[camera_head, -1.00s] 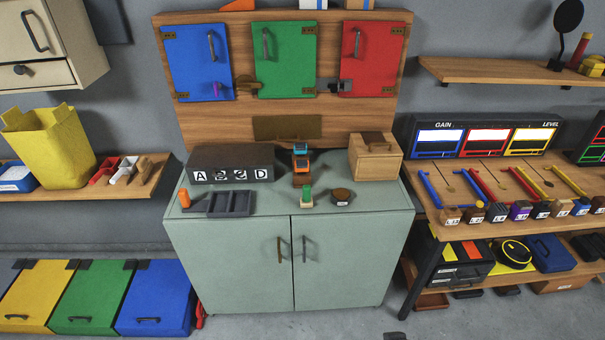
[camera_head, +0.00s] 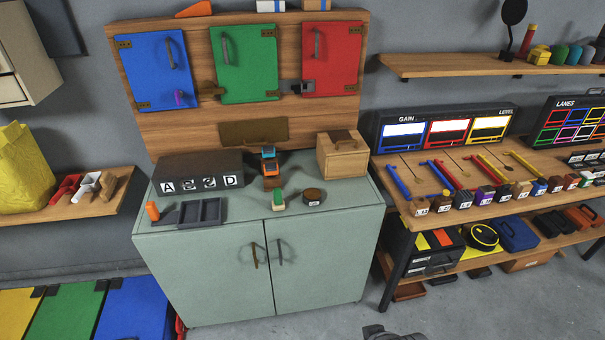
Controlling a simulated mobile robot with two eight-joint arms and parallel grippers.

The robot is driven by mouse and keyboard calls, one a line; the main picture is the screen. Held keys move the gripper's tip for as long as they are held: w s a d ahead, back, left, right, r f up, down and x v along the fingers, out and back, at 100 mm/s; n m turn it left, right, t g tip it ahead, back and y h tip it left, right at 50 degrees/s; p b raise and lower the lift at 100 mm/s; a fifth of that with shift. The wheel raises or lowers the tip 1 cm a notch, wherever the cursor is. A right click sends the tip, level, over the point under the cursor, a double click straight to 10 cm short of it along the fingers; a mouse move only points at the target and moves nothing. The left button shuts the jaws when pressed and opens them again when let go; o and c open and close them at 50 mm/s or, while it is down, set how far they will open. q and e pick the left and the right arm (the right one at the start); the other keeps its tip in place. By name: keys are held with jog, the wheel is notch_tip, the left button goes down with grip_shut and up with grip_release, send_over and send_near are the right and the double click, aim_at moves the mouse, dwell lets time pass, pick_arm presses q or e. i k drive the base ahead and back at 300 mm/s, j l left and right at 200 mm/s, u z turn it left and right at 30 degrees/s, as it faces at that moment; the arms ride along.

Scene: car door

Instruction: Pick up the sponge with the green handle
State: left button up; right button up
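A small item with a green top and a pale base (camera_head: 279,200), which looks like the sponge with the green handle, stands on the top of the grey-green cabinet (camera_head: 340,200) near its front edge. It is between a grey divided tray on the left and a round dark brown object on the right. Nothing touches it that I can see. Neither of my grippers can be made out. A dark grey part, likely mine, shows at the bottom edge, far below the cabinet top.
On the cabinet top are the grey tray (camera_head: 199,212), an orange-handled tool (camera_head: 153,211), a dark letter box (camera_head: 196,172), an orange and blue item (camera_head: 269,160), the round brown object (camera_head: 313,196) and a wooden box (camera_head: 342,155). A wooden bench (camera_head: 440,215) stands right. Floor in front is clear.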

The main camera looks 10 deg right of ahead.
aim_at(278, 204)
jog(key=i+j+u, duration=0.2)
jog(key=i, duration=0.3)
jog(key=i+j+u, duration=0.1)
jog(key=i+u, duration=0.15)
jog(key=i, duration=0.25)
